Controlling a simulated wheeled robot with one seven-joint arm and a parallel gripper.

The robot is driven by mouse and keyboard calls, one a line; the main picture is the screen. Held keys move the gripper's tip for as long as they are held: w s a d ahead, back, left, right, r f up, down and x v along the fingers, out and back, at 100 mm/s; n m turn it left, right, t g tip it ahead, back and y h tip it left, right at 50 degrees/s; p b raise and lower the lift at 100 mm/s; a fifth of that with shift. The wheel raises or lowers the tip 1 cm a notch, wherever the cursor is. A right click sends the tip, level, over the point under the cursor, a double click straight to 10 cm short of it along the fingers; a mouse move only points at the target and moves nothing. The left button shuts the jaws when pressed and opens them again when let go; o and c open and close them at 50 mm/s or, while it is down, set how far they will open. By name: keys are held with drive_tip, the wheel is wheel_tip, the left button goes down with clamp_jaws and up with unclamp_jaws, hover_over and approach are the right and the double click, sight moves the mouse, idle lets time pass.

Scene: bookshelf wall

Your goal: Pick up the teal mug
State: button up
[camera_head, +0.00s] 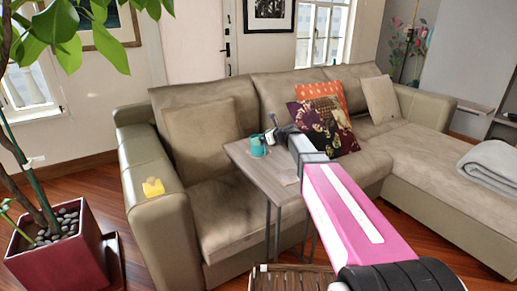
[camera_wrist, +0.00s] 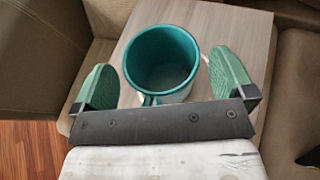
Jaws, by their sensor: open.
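The teal mug (camera_head: 258,145) stands upright on a small side table (camera_head: 257,172) in front of the sofa. In the wrist view the mug (camera_wrist: 161,60) is seen from above, its open rim up and its handle toward my gripper's base. My gripper (camera_wrist: 165,82) is open, with one green finger on each side of the mug and a visible gap at both sides. In the head view my gripper (camera_head: 271,136) is small, beside the mug at the end of my arm. The lower part of the mug is partly hidden by the gripper's dark bar.
The beige sofa (camera_head: 225,214) surrounds the table at the back and sides. Cushions (camera_head: 325,125) lie on it. A yellow object (camera_head: 153,187) sits on the left armrest. A potted plant (camera_head: 62,250) stands at the left. A slatted wooden piece (camera_head: 290,279) is at the front.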

drive_tip(key=shift+w+a+f, duration=0.15)
drive_tip(key=shift+w+a, duration=0.05)
drive_tip(key=shift+a, duration=0.1)
drive_tip(key=c, duration=1.3)
